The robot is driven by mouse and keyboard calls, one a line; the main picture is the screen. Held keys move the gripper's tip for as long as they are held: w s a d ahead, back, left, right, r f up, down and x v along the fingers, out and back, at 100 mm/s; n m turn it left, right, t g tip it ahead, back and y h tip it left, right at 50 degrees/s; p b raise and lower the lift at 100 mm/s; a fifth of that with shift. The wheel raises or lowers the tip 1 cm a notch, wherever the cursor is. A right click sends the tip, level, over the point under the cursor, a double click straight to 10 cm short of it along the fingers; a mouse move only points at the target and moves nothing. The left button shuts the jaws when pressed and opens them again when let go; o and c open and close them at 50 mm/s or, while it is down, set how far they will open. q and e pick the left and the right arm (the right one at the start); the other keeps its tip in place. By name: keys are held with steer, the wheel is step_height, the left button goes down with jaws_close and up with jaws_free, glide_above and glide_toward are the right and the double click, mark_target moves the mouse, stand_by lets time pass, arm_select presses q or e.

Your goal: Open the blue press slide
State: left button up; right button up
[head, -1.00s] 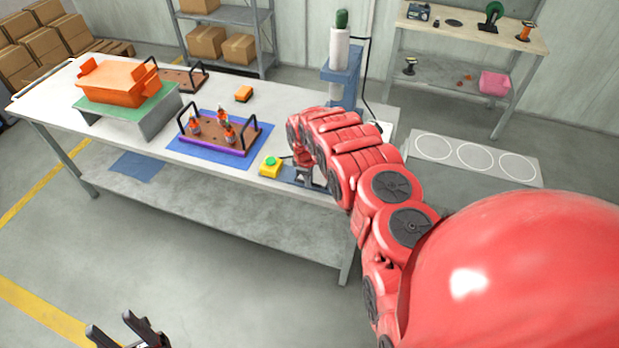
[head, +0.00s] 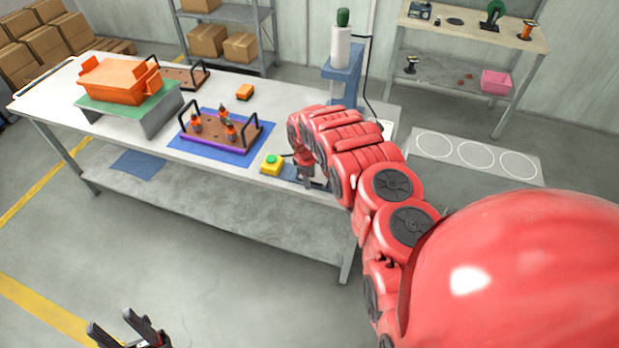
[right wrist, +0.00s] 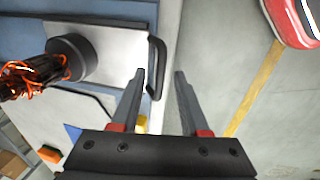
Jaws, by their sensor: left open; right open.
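The blue press (head: 341,88) stands at the right end of the white table, partly hidden by my right arm. In the right wrist view its light grey slide plate (right wrist: 118,40) carries a dark round holder (right wrist: 72,58) with an armature with orange wires (right wrist: 30,78). A black bar handle (right wrist: 156,65) is on the plate's edge. My right gripper (right wrist: 160,73) is open; the handle shows between its fingertips, and I cannot tell whether they touch it. My left gripper (head: 127,325) is open and empty, low over the floor, away from the table.
A yellow box with a green button (head: 271,165) sits left of the press. A brown tray (head: 230,140) with orange-wired armatures lies on a blue mat (head: 190,146). An orange bin (head: 118,82) stands further left. A grey surface with white circles (head: 475,153) is right.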

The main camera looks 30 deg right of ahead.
step_height(320, 180, up, 17)
steer(key=s+a+p, duration=0.2)
steer(key=p, duration=0.8)
steer(key=shift+a+p, duration=0.25)
steer(key=shift+p, duration=0.05)
